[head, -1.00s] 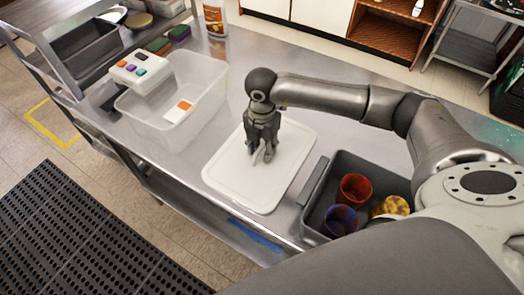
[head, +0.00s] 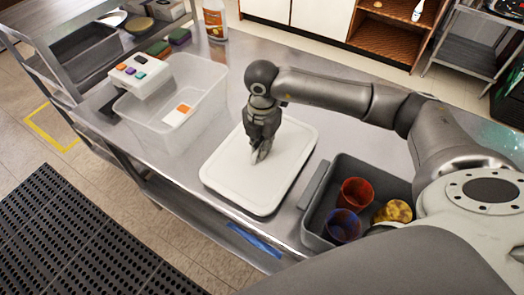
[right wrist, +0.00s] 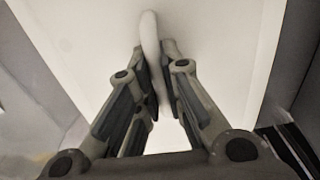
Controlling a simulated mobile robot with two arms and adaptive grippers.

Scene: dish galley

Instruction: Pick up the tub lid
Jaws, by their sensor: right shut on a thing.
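The tub lid (head: 235,180) is a white, flat, rounded rectangle on the steel counter, left of the grey bin. Its raised grip (right wrist: 150,45) shows in the right wrist view, between my fingers. My right gripper (head: 260,155) points down over the middle of the lid and is shut on that grip. The gripper also shows in the right wrist view (right wrist: 158,75). I cannot tell whether the lid is lifted slightly or rests on the counter. My left gripper is not in view.
A clear open tub (head: 190,125) stands left of the lid, with a white block with coloured buttons (head: 140,73) at its far-left rim. A grey bin (head: 312,200) at the right holds cups. A bottle (head: 215,20) stands at the back.

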